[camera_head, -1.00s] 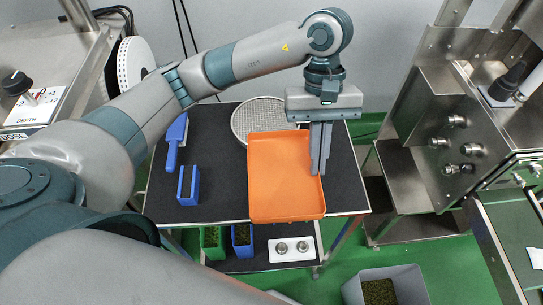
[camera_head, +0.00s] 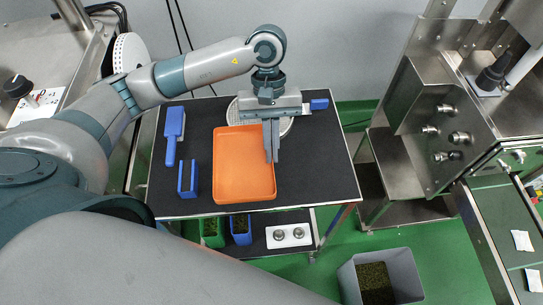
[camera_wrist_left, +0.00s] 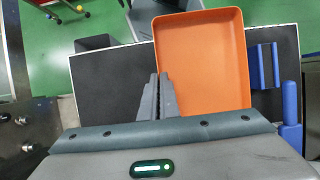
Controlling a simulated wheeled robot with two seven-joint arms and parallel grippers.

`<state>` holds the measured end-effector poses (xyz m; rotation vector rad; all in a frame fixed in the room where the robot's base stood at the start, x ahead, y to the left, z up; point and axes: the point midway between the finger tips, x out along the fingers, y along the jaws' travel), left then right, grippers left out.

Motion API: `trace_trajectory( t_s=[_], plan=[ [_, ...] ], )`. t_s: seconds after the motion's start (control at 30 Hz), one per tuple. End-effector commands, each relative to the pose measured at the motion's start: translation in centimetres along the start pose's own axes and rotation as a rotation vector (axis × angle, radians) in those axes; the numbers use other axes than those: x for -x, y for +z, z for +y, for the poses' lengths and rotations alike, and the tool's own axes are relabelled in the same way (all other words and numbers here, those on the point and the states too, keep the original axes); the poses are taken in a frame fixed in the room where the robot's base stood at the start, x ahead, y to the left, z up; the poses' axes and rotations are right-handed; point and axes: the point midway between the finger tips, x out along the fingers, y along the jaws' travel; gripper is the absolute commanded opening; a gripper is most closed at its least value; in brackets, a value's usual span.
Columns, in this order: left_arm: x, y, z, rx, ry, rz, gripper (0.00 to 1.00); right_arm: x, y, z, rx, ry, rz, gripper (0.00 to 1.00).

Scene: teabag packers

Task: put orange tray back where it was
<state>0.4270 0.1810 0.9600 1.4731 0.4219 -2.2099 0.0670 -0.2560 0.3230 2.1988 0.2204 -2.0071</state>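The orange tray (camera_head: 238,170) is on or just above the black top of the table (camera_head: 318,185), left of its middle. It is empty, and it also shows in the left wrist view (camera_wrist_left: 205,60). My left gripper (camera_head: 271,152) points down at the tray's right rim. Its fingers (camera_wrist_left: 158,97) are close together there, with the tray wall between them. Whether the tray's underside touches the table I cannot tell. My right gripper is not in view.
A blue scoop (camera_head: 173,135) and a blue holder (camera_head: 188,180) lie left of the tray. A round sieve (camera_head: 286,126) is behind it, partly hidden by my gripper. A steel machine (camera_head: 435,110) stands at the right; a grey bin (camera_head: 405,277) is on the floor.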

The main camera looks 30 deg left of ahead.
Motion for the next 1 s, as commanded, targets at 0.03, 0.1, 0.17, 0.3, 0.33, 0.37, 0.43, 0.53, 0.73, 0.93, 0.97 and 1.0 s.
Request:
trace_trajectory(
  t_s=[0.03, 0.1, 0.17, 0.3, 0.33, 0.37, 0.43, 0.53, 0.73, 0.93, 0.97, 1.0],
  plan=[
    [-0.1, 0.0, 0.0, 0.001, -0.001, -0.002, 0.00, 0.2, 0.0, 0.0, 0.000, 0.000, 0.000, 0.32],
    [-0.6, -0.1, 0.0, 0.001, -0.001, -0.004, 0.00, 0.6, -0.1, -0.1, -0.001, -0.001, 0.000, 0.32],
    [-1.1, -0.4, 0.0, 0.003, -0.002, -0.004, 0.00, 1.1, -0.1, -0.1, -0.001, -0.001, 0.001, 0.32],
    [-2.7, -1.0, 0.0, 0.003, -0.002, -0.004, 0.00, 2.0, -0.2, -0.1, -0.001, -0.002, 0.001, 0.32],
    [-3.0, -1.1, 0.0, 0.003, -0.003, -0.004, 0.00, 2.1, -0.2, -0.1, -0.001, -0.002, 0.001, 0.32],
    [-3.2, -1.2, 0.0, 0.002, -0.003, -0.004, 0.00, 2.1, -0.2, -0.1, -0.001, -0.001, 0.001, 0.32],
    [-3.5, -1.4, 0.0, 0.001, -0.002, -0.002, 0.00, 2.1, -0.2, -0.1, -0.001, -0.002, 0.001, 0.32],
    [-3.7, -1.5, 0.0, 0.000, -0.001, 0.000, 0.00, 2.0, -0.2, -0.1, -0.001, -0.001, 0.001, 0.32],
    [-3.7, -1.5, 0.0, 0.000, -0.001, 0.000, 0.00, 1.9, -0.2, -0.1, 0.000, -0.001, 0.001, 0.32],
    [-4.0, -1.6, 0.0, 0.000, -0.001, -0.001, 0.00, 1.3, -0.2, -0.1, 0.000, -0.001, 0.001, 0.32],
    [-4.1, -1.7, 0.0, 0.000, -0.001, -0.001, 0.00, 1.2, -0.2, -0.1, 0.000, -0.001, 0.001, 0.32],
    [-4.0, -1.6, 0.0, 0.000, -0.001, -0.001, 0.09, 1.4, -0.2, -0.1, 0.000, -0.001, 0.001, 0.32]
  ],
)
